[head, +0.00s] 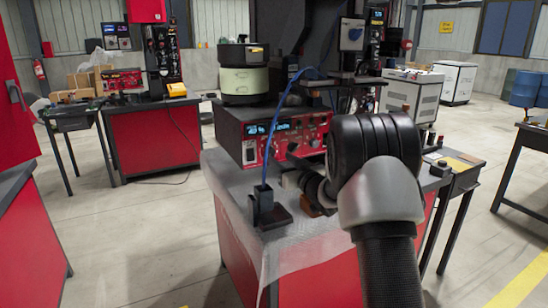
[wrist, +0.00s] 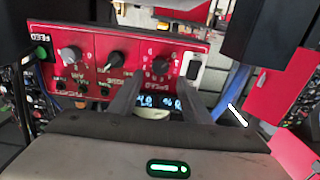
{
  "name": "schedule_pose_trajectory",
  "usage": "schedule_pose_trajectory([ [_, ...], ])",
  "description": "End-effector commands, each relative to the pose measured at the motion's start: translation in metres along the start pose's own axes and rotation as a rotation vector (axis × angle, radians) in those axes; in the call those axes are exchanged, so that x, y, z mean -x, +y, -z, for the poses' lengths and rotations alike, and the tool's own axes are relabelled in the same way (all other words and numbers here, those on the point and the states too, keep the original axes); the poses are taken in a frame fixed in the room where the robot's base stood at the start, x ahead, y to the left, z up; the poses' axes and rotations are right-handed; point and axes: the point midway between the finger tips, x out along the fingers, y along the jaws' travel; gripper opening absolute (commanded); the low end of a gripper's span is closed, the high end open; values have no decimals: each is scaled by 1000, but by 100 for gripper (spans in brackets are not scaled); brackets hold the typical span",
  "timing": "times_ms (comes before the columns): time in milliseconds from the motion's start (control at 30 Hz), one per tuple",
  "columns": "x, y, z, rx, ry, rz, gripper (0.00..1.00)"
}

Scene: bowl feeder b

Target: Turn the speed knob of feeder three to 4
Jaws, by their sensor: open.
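The red control panel (wrist: 100,45) of a feeder fills the upper middle of the wrist view, upside down. The knob's exact setting is too small to read. My gripper (wrist: 160,84) is open, its two fingers pointing at the panel on either side of the speed knob's position. I cannot tell whether they touch it. In the head view the red control box (head: 257,128) stands on the bench, partly hidden by my arm. The feeder number is not readable.
A black knob (wrist: 116,58), another grey knob (wrist: 71,54) and a white-framed black switch (wrist: 193,68) sit close by on the panel. In the head view a blue cable (head: 271,145) rises from a black stand (head: 267,208) on the bench, left of my arm.

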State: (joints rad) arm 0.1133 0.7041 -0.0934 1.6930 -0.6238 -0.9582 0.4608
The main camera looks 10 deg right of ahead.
Motion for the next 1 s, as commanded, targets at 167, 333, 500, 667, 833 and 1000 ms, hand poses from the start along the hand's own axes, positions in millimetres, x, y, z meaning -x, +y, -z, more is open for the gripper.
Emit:
schedule_pose_trajectory([
  [167, -34, -1, -2, 1, 1, 1, 44],
  [333, -53, 0, -1, 1, 1, 0, 44],
  [500, -59, 0, 0, -1, -1, -1, 44],
  [667, -59, 0, 0, -1, 0, -1, 44],
  [833, -59, 0, 0, -1, 0, -1, 25],
  [1000, -59, 0, 0, -1, 0, -1, 3],
])
